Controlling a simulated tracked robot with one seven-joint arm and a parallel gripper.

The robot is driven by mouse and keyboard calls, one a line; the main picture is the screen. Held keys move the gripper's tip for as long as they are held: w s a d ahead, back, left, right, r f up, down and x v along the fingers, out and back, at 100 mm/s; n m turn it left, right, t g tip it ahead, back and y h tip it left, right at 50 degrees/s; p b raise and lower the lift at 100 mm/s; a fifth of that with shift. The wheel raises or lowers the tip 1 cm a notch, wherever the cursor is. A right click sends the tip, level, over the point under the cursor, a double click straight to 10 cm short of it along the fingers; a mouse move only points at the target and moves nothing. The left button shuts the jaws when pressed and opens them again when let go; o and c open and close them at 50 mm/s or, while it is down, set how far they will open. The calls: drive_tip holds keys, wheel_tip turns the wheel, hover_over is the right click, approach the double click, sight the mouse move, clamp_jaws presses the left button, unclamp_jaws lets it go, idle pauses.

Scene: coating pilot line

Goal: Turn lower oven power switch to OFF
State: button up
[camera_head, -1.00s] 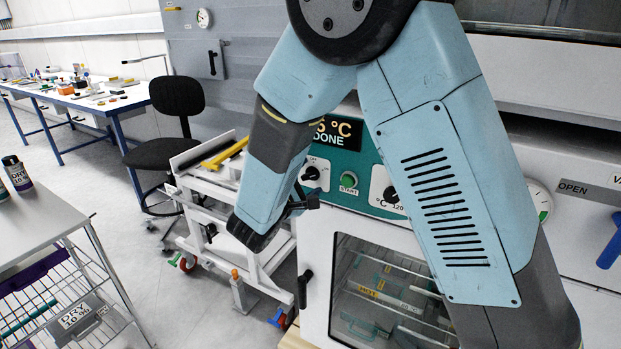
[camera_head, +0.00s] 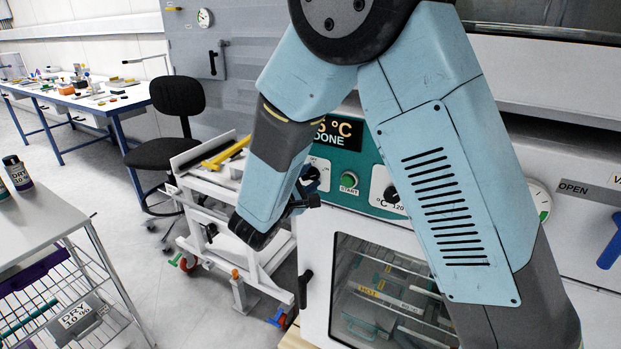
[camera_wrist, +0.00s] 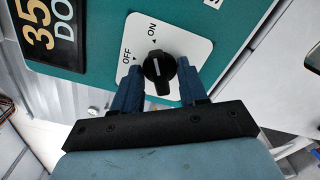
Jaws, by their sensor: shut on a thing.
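The black power switch knob (camera_wrist: 157,75) sits on a white plate (camera_wrist: 195,47) on the green oven panel. Its OFF label is at the upper left and its ON label above it in the wrist view. A pale stripe on the knob runs roughly up and down the picture, nearer in line with the ON mark than with OFF. My gripper (camera_wrist: 160,68) is shut on the knob, with one blue finger on each side. In the head view my gripper (camera_head: 302,192) is at the panel's left end, and its fingers partly hide the knob there.
The oven display (camera_head: 335,133) reads DONE, with a green START button (camera_head: 349,180) and another knob (camera_head: 391,194) to the right. The glass oven door (camera_head: 385,290) is below. A white cart (camera_head: 215,190) stands at the left. My arm covers part of the panel.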

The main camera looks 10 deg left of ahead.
drive_tip(key=shift+f, duration=0.15)
drive_tip(key=c, duration=0.3)
drive_tip(key=shift+d, duration=0.1)
drive_tip(key=n, duration=0.5)
drive_tip(key=shift+f+n, duration=0.1)
drive_tip(key=shift+n, duration=0.5)
drive_tip(key=n, duration=0.3)
drive_tip(key=shift+n, duration=0.4)
drive_tip(key=o, duration=0.8)
drive_tip(key=shift+d, duration=0.1)
drive_tip(key=o, duration=0.5)
